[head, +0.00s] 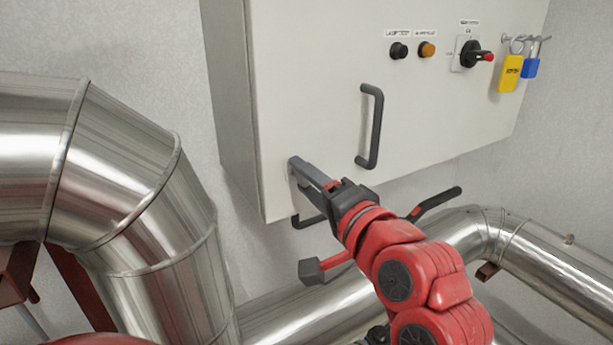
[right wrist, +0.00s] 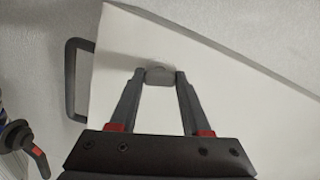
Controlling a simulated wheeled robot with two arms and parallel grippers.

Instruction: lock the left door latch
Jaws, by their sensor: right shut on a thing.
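The pale grey cabinet door (head: 315,90) fills the upper middle of the head view, shut as far as I can see. A small grey latch (right wrist: 158,73) sits on the door face in the right wrist view. My right gripper (head: 302,171) reaches the door's lower left area. Its two fingers close on the latch from both sides, as the right wrist view also shows. In the head view the fingers hide most of the latch, and its exact turn is hard to tell. My left gripper is not in view.
A black door handle (head: 374,128) stands right of my gripper. Higher are a black button (head: 398,50), an orange button (head: 427,49), a rotary switch (head: 471,55), and yellow (head: 510,73) and blue (head: 531,68) padlocks. Large metal pipes (head: 135,165) crowd the left and lower right.

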